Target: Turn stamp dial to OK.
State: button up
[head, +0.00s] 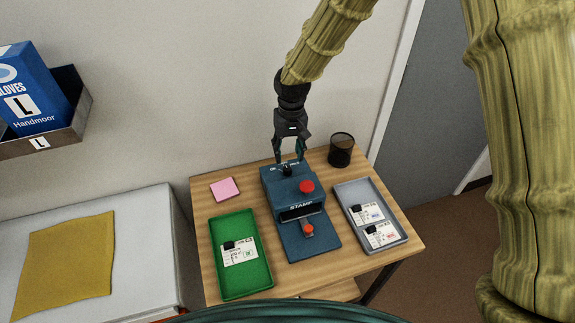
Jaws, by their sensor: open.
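The blue stamp machine (302,225) stands in the middle of the wooden table. Its small black dial (287,171) is on the top near the back, with white lettering on both sides that is too small to read for sure. A red button (306,186) is on its top and a small red part (308,230) on its front base. My gripper (290,160) is open and points down, with its fingertips at the back of the machine, around or just above the dial. I cannot tell if they touch the dial. Which way the dial points is unclear.
A green tray (221,283) with one labelled card is on the left, a grey tray (343,193) with two cards on the right. A black cup (341,150) stands behind right and a pink pad (224,189) behind left. A glove box (30,85) sits on a wall shelf.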

aim_at(287, 169)
jog(key=shift+a+f+p, duration=0.15)
jog(key=shift+f+p, duration=0.7)
jog(key=shift+f, duration=2.65)
jog(key=shift+c, duration=0.5)
grip_shut()
